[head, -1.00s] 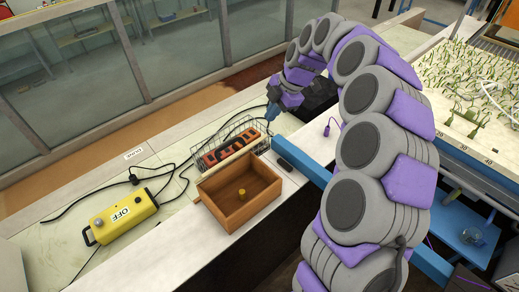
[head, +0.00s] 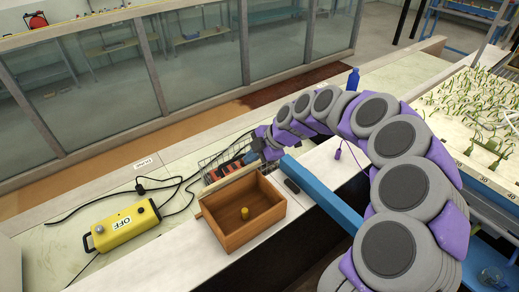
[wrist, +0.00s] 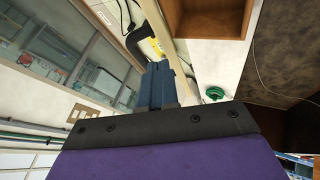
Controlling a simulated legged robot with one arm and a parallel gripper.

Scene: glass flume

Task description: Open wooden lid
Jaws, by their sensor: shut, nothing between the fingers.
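A wooden box (head: 236,237) stands on the pale ledge in the head view, its top uncovered and a small yellow cylinder (head: 244,213) inside. A thin light wooden strip (head: 228,184) runs along its far edge; it looks like the lid seen nearly edge-on, standing up. My gripper (head: 254,157) is just behind the box's far right corner, close to the strip; contact cannot be told. In the wrist view my gripper (wrist: 158,68) has its blue fingers together and empty, with part of the box (wrist: 210,18) at the top.
A wire basket (head: 211,164) with orange and dark items sits behind the box. A yellow control box (head: 122,226) marked OFF with black cables lies to the left. A blue rail (head: 322,197) passes right of the box. A blue bottle (head: 353,80) stands farther back.

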